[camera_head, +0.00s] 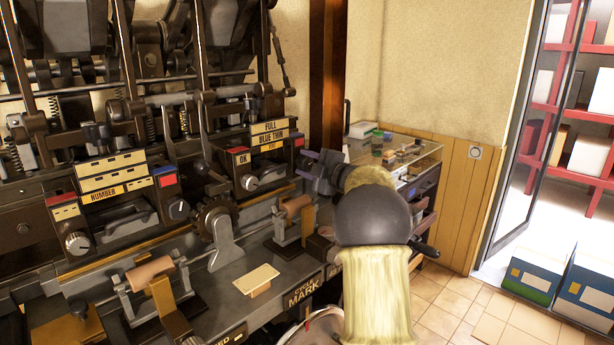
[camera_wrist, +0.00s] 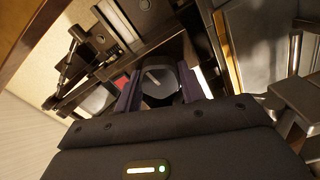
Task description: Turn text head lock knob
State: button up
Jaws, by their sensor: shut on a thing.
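The right print head (camera_head: 270,160) of the press has stacked yellow labels, among them "FULL" and "BLUE THIN"; the small lowest label is hard to read. My gripper (camera_head: 308,167) reaches it from the right, with its purple fingers at the head's right end. In the wrist view, a dark round knob with a pale pointer line (camera_wrist: 158,80) sits between the two fingers of my gripper (camera_wrist: 158,92), which is shut on it. The pointer is tilted. In the head view this knob is hidden behind the fingers. Another knob with a pale face (camera_head: 249,183) shows at the head's left end.
The left head, labelled "NUMBER" (camera_head: 112,180), has two knobs of its own. Below are rollers (camera_head: 150,273), a gear (camera_head: 215,217) and a cream plate (camera_head: 258,279) on the press bed. A glass-topped cabinet (camera_head: 425,155) stands behind my arm.

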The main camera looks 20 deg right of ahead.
jog(key=shift+f+n+b, duration=0.2)
jog(key=shift+n+b, duration=0.65)
jog(key=shift+n, duration=0.25)
jog(key=o, duration=1)
jog(key=shift+r, duration=0.1)
jog(key=shift+c, duration=0.2)
jog(key=b+v, duration=0.2)
jog(key=v, duration=1.5)
jog(key=shift+s, duration=0.2)
jog(key=shift+d, duration=0.1)
